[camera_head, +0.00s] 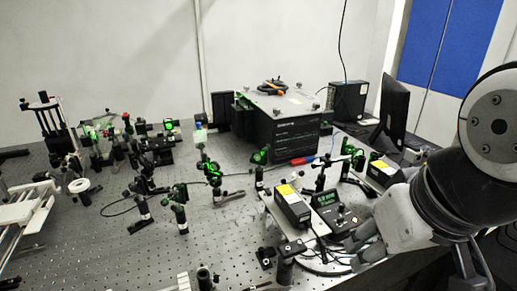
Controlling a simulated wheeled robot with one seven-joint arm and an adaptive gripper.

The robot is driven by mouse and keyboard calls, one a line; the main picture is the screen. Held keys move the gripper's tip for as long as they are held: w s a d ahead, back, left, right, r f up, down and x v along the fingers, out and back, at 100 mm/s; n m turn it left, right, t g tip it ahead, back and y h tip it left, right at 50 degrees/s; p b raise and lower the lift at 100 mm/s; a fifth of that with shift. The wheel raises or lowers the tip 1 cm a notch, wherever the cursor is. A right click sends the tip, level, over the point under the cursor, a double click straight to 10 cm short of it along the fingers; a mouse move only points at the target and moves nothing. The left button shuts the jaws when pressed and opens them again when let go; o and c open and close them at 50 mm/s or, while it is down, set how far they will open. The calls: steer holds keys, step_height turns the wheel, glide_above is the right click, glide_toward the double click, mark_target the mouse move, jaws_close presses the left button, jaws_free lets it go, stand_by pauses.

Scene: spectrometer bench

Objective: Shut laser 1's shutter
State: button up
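Two black boxes with yellow labels that look like laser heads stand on the bench: a nearer one (293,206) right of centre and a farther one (381,171) behind my arm. I cannot read which is laser 1, and no shutter can be made out clearly. Beside the nearer box is a small black controller (335,207) with a lit green display and a knob. My gripper (355,248) is at the right, just in front of and to the right of the controller. Its two fingers look apart, with nothing visible between them.
A large black spectrometer box (283,125) stands at the back, with a monitor (392,109) to its right. Several optics posts, some glowing green (212,170), fill the middle and left of the perforated bench (110,255). Cables lie near the gripper.

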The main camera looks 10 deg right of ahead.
steer(key=shift+w, duration=0.1)
jaws_close()
steer(key=w+d+f+m+g+y, duration=0.1)
steer(key=w+m+g+y, duration=0.15)
steer(key=w+m, duration=0.3)
steer(key=w+d+f+m+g+y+p, duration=0.1)
steer(key=w+d+f+m+y, duration=0.1)
steer(key=w+m+y, duration=0.35)
steer(key=w+d+f+m+g+y, duration=0.1)
steer(key=w+m+g, duration=0.1)
steer(key=w+m, duration=0.35)
steer(key=w+d+f+m+t+y, duration=0.2)
steer(key=d+f+m+t+y, duration=0.1)
steer(key=d+m, duration=0.4)
steer(key=w+d+f+m+t+y+p, duration=0.1)
steer(key=w+d+f+m+t+y, duration=0.2)
steer(key=d+m, duration=0.5)
step_height(320, 180, down, 3)
steer(key=shift+w+d+r+t+y, duration=0.25)
steer(key=shift+d+t+y, duration=0.25)
steer(key=shift+t+y, duration=0.4)
